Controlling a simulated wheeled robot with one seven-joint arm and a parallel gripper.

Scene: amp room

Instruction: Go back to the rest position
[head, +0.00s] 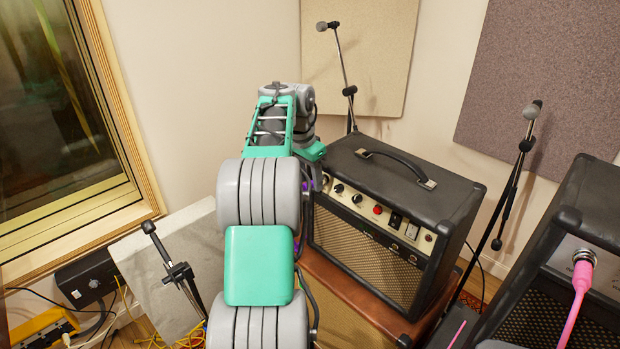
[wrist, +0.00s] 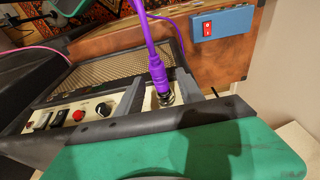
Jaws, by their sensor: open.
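In the wrist view my gripper (wrist: 171,88) is open, with one grey finger on each side of a purple plug (wrist: 158,82). The plug sits in a jack at the end of the amp's control panel (wrist: 70,120), and its purple cable (wrist: 143,22) runs upward in the picture. A bit of purple (head: 325,179) shows beside the arm in the head view.
The amp stands on a brown cabinet (head: 350,295). A second amp with a pink cable (head: 577,300) is at the right. Microphone stands (head: 346,85) (head: 512,185) rise behind, and a short one (head: 178,272) is at left. A blue box with a red switch (wrist: 222,23) is on brown casing.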

